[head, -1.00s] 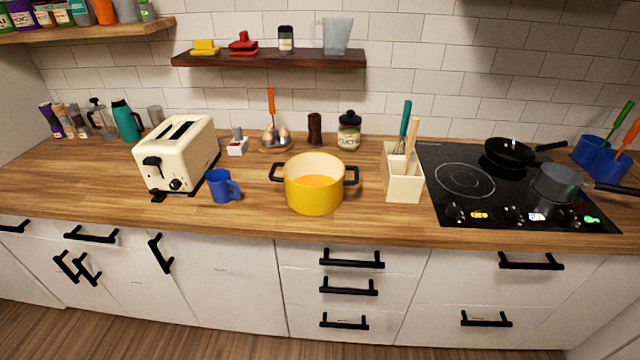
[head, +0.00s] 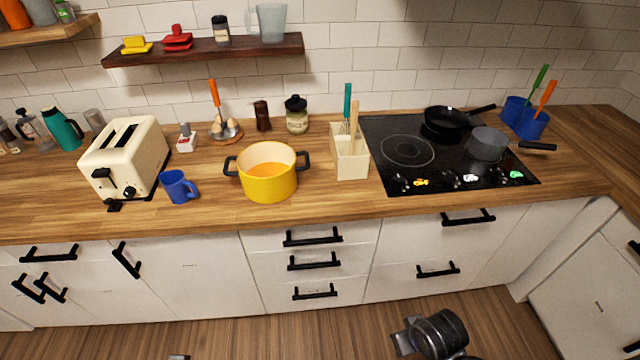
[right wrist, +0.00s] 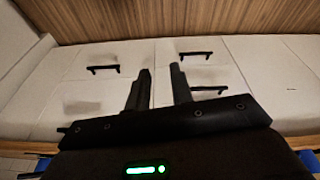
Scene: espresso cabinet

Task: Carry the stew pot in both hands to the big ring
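The yellow stew pot (head: 268,187) stands upright on the wooden counter, with orange contents and a black handle on each side. The big ring (head: 408,150) is the bare circle on the left of the black hob, to the right of the pot. My right gripper (right wrist: 160,70) shows in the right wrist view with its two fingers apart and nothing between them. It points toward the white cabinet fronts, away from the pot. Part of my right arm shows at the bottom of the head view. My left gripper is not seen; only a small grey piece shows at the bottom edge.
A utensil holder (head: 350,163) stands between pot and hob. A blue mug (head: 177,188) and a toaster (head: 126,160) are left of the pot. A frying pan (head: 446,122) and a grey saucepan (head: 487,145) stand on the hob. Counter in front of the pot is clear.

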